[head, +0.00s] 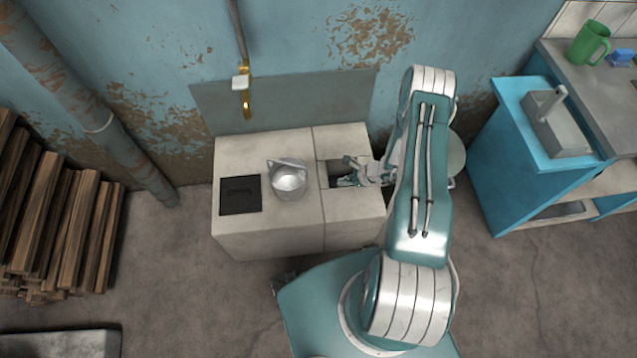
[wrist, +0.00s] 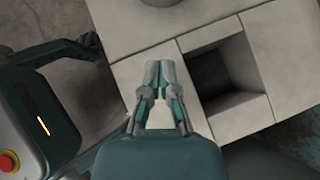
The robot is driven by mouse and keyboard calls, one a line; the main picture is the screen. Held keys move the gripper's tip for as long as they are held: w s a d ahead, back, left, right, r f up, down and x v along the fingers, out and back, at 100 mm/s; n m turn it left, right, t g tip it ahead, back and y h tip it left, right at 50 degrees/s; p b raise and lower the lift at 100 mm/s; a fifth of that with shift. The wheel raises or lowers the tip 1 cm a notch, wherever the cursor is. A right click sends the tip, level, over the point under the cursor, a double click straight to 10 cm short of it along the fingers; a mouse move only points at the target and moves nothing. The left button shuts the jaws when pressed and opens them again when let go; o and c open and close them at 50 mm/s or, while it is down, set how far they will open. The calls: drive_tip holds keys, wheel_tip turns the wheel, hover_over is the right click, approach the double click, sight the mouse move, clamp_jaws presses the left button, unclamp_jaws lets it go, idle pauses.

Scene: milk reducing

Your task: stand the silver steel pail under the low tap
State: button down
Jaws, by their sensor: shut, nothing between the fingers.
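The silver steel pail (head: 289,180) stands upright on the pale block counter (head: 265,150), between a dark square plate and a square opening. Its handle shows at its rim. A brass tap (head: 246,103) hangs from a pipe on the back wall, behind and to the left of the pail. My gripper (head: 347,171) is at the opening, to the right of the pail and apart from it. In the wrist view my gripper (wrist: 160,70) is shut with nothing in it. A dark round edge at the top of that view may be the pail, but I cannot tell.
The dark plate (head: 240,194) lies left of the pail. The square opening (wrist: 220,77) is a recess in the counter. Stacked firewood (head: 60,215) is at the left. A blue cabinet (head: 515,150) with a grey box and green mug (head: 588,43) is at the right.

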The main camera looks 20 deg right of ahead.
drive_tip(key=x, duration=1)
drive_tip(key=shift+a, duration=0.15)
drive_tip(key=shift+w+a+r, duration=0.1)
drive_tip(key=shift+w+a, duration=0.65)
drive_tip(key=shift+a, duration=0.3)
drive_tip(key=shift+w+a, duration=0.3)
drive_tip(key=shift+a, duration=0.2)
drive_tip(key=w+a, duration=0.1)
drive_tip(key=a, duration=0.1)
drive_tip(key=w+a, duration=0.1)
drive_tip(key=a, duration=0.1)
drive_tip(key=w+a, duration=0.2)
drive_tip(key=shift+a, duration=0.3)
drive_tip(key=shift+s+d, duration=0.1)
